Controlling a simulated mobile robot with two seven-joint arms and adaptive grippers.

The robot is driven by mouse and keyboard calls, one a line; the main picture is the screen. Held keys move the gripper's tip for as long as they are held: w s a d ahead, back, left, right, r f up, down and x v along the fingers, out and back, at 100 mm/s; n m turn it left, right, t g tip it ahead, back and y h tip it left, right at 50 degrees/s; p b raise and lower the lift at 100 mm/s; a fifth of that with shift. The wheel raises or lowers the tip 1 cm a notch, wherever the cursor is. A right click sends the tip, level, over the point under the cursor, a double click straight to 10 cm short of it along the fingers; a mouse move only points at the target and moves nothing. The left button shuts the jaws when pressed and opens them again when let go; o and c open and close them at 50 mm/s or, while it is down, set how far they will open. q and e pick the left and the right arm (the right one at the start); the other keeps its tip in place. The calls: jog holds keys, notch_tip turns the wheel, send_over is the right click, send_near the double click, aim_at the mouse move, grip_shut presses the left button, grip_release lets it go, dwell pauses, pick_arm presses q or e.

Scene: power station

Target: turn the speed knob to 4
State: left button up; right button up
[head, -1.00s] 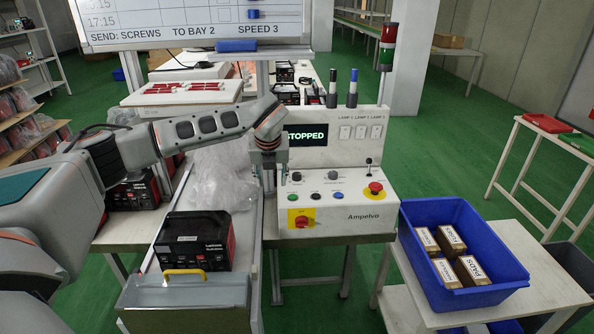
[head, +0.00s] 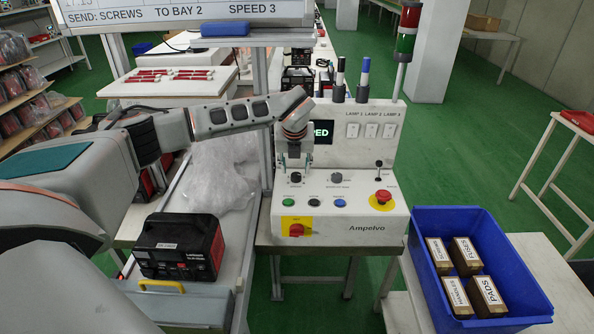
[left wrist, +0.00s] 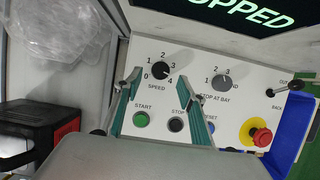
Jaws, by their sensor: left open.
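The speed knob (left wrist: 160,71) is a black round knob with marks 0 to 4 around it, on the white control panel (head: 370,218). I cannot tell for certain which mark its pointer is at. In the head view the knob (head: 296,178) sits just below my left gripper (head: 294,163). In the left wrist view my left gripper (left wrist: 158,82) is open, its two green-edged fingers apart on either side of the knob's lower part. I cannot tell whether they touch it. My right gripper is not in view.
A grey stop-at-bay knob (left wrist: 222,84), green start button (left wrist: 141,119), black stop button (left wrist: 176,124) and red emergency button (head: 383,197) are close by. The panel screen (left wrist: 240,14) reads STOPPED. A blue bin (head: 424,262) with boxes stands right.

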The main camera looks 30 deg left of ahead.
aim_at(296, 175)
pick_arm(q)
jog(key=x, duration=0.3)
jog(key=shift+d, duration=0.1)
jog(key=shift+w+f, duration=0.25)
jog(key=shift+f, duration=0.35)
jog(key=c, duration=1.1)
jog(key=shift+a+m+h, duration=0.3)
jog(key=shift+m, duration=0.6)
jog(key=shift+r+m+h, duration=0.1)
jog(key=shift+m+h, duration=0.2)
jog(key=shift+m, duration=0.3)
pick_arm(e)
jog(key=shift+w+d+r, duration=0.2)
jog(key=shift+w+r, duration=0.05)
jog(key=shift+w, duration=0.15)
pick_arm(q)
jog(key=o, duration=1.1)
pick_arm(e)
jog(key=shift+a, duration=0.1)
pick_arm(q)
jog(key=v, duration=1.2)
jog(key=shift+s, duration=0.2)
